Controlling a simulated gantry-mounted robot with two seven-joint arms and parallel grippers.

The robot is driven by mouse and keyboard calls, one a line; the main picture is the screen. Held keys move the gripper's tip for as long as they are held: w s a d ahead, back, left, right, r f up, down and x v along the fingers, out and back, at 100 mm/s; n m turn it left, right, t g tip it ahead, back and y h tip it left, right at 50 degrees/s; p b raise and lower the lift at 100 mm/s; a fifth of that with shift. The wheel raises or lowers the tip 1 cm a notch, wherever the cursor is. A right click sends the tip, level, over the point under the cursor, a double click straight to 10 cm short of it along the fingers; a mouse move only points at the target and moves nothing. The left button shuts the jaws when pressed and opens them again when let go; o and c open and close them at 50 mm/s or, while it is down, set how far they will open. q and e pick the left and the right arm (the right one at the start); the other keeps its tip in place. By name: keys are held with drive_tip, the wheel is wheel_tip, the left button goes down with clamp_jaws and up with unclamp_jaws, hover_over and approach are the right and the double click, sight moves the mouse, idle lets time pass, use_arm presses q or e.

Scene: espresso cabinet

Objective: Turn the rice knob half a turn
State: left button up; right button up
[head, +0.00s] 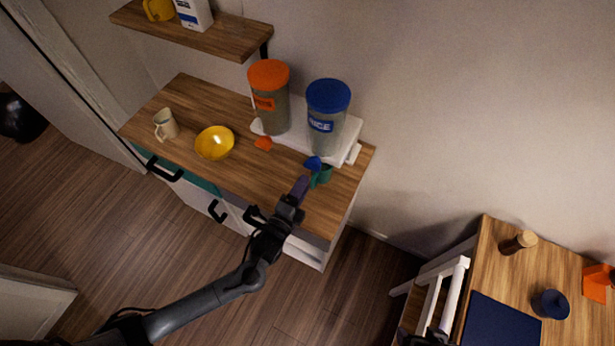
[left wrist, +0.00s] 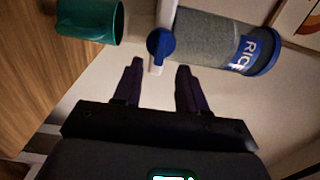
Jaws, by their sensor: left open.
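The rice dispenser (head: 324,120) is a clear canister with a blue lid and a blue RICE label, standing at the right of a white base. Its blue knob (head: 313,163) sits low at the front, and also shows in the left wrist view (left wrist: 160,45). My left gripper (head: 302,186) is open and empty, just in front of the knob. In the left wrist view its two dark fingers (left wrist: 159,70) point at the knob, which lies between their lines, apparently just beyond the tips. A dark part at the head view's bottom edge may be my right gripper; its jaws are unclear.
A green cup (head: 322,177) stands close beside the knob, also in the left wrist view (left wrist: 90,20). An orange-lidded dispenser (head: 270,100) with an orange knob (head: 263,143) is to the left. A yellow bowl (head: 214,143) and a mug (head: 166,125) stand further left.

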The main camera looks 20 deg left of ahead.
use_arm(q)
drive_tip(key=shift+s+a, duration=0.15)
drive_tip(key=shift+s, duration=1.25)
drive_tip(key=shift+s+a, duration=0.1)
drive_tip(key=shift+s, duration=1.3)
drive_tip(key=s+a+n+g+y, duration=0.1)
drive_tip(key=s+a+n+g, duration=0.1)
drive_tip(key=s+n+g, duration=0.7)
drive_tip(key=s+a+n+g, duration=0.2)
drive_tip(key=s+n+g, duration=0.3)
drive_tip(key=s+n, duration=0.45)
wheel_tip(320, 180, up, 16)
drive_tip(key=s+m+p, duration=0.1)
drive_tip(key=p, duration=1.4)
